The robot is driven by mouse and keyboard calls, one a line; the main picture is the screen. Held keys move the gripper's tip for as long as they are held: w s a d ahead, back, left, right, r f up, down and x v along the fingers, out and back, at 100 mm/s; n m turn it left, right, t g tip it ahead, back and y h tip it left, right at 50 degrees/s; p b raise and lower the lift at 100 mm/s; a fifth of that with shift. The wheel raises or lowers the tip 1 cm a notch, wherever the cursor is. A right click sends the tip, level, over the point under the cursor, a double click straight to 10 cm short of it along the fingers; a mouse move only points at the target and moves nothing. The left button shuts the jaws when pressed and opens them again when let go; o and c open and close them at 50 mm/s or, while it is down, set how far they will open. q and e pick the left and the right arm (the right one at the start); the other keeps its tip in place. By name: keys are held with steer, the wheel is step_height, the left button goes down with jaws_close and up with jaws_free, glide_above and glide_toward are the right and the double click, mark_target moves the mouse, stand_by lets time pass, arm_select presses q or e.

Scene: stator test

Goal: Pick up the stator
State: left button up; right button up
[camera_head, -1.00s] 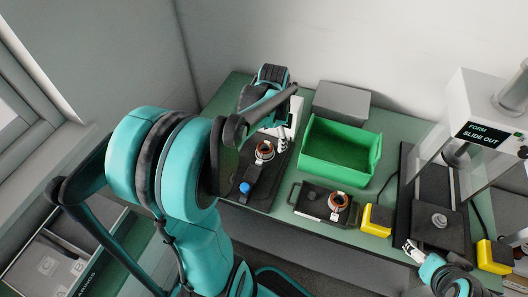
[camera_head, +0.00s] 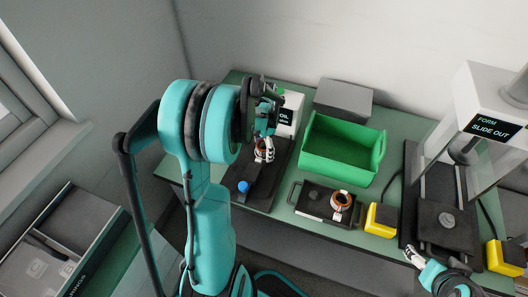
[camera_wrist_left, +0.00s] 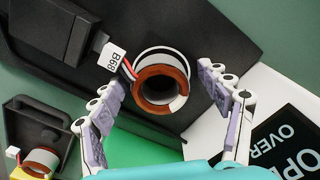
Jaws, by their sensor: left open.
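A stator (camera_head: 262,143) with a copper-coloured coil and white outer ring sits on a black fixture (camera_head: 262,190) at the table's left. In the left wrist view the stator (camera_wrist_left: 162,88) shows its hollow centre, with red and black wires and a white tag reading B68. My left gripper (camera_head: 264,153) is above this stator. In the wrist view its open fingers (camera_wrist_left: 166,92) stand on either side of the coil; I cannot tell whether they touch it. A second stator (camera_head: 341,202) sits on a small black handled tray (camera_head: 312,203). My right gripper (camera_head: 413,253) is at the lower right, its jaws too small to read.
A green bin (camera_head: 340,172) stands right of the fixture, with a grey box (camera_head: 343,100) behind it. A white box with a dark sign (camera_head: 291,108) is just behind the fixture. Yellow blocks (camera_head: 381,219) and a white-framed machine (camera_head: 485,110) are at the right.

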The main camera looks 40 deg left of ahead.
arm_select(q)
steer(key=shift+r, duration=0.2)
steer(key=c, duration=1.7)
